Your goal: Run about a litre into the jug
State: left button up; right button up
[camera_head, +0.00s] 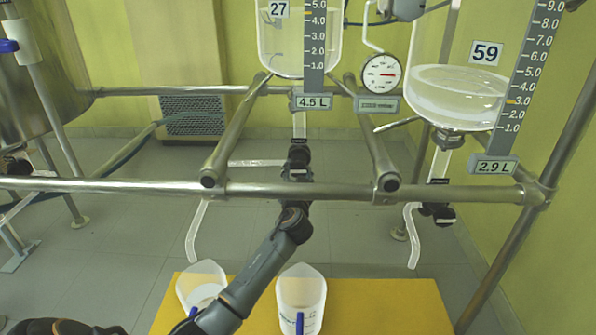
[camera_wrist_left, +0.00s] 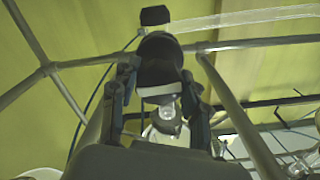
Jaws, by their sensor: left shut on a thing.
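My left gripper (camera_head: 298,178) is shut on the black valve handle (camera_wrist_left: 160,60) under glass reactor 27 (camera_head: 285,55), whose plate reads 4.5 L. The wrist view shows its fingers on both sides of the handle. A clear outlet tube (camera_head: 196,235) runs from this valve to the left and bends down above the left jug (camera_head: 192,283). That jug is partly behind my arm; something pale shows low in it, and I cannot tell if it is liquid. A second clear jug (camera_head: 313,290) with a blue handle stands to its right. My right gripper is out of view.
Reactor 59 (camera_head: 450,100) on the right reads 2.9 L; its own valve (camera_head: 438,212) and spout (camera_head: 413,245) hang over the yellow bench (camera_head: 385,305). A metal rail (camera_head: 440,194) crosses in front of the reactors. The right part of the bench is bare.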

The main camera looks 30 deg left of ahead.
pick_arm(q)
jog(key=o, duration=1.2)
jog(key=shift+c, duration=0.2)
jog(key=v, duration=1.2)
jog(key=shift+s+a, duration=0.1)
